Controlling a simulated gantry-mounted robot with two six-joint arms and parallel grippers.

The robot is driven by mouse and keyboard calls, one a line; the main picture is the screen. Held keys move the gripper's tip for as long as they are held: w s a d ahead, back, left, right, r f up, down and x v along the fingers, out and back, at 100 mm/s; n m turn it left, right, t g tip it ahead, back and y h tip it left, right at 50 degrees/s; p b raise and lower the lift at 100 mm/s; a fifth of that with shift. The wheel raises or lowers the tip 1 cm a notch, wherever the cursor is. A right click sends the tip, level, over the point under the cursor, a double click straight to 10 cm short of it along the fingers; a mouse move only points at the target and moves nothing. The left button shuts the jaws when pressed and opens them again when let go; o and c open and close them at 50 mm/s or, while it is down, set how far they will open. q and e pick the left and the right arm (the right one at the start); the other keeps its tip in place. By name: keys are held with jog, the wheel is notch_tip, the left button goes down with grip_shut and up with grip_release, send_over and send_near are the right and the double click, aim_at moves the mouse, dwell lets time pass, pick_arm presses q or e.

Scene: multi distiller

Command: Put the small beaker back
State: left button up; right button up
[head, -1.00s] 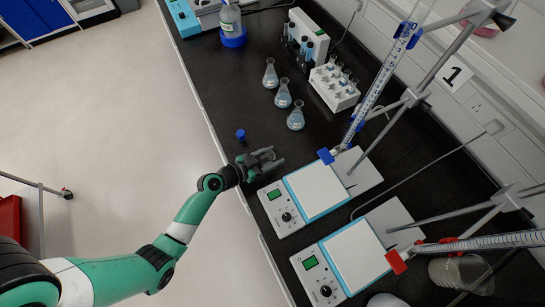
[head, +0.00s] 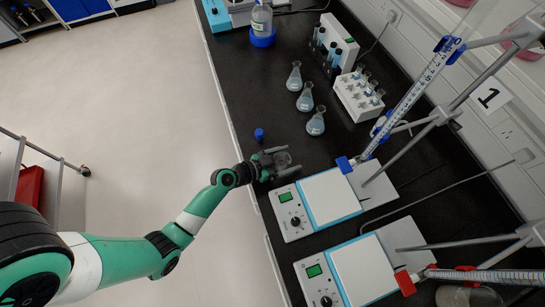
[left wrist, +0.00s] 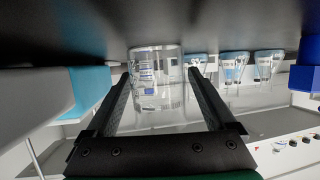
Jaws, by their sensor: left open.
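My left gripper (head: 281,163) is open, low over the bench, with one finger on each side of the beaker. I cannot tell whether either finger touches the glass. My right gripper is not in view.
Two stirrer plates (head: 330,198) (head: 363,268) with stands and burettes (head: 412,98) lie to the right. Several conical flasks (head: 305,98), a tube rack (head: 359,97) and a blue-based bottle (head: 262,24) stand farther back. A small blue object (head: 259,135) is near the bench edge.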

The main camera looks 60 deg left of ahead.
pick_arm(q)
jog(key=shift+s+a+f+g, duration=0.1)
jog(key=shift+s+f+g, duration=0.2)
jog(key=shift+s+f, duration=0.35)
jog(key=v, duration=0.3)
jog(key=p+v, duration=0.1)
jog(key=v, duration=0.7)
jog(key=shift+r+p, duration=0.3)
jog(key=shift+r, duration=0.1)
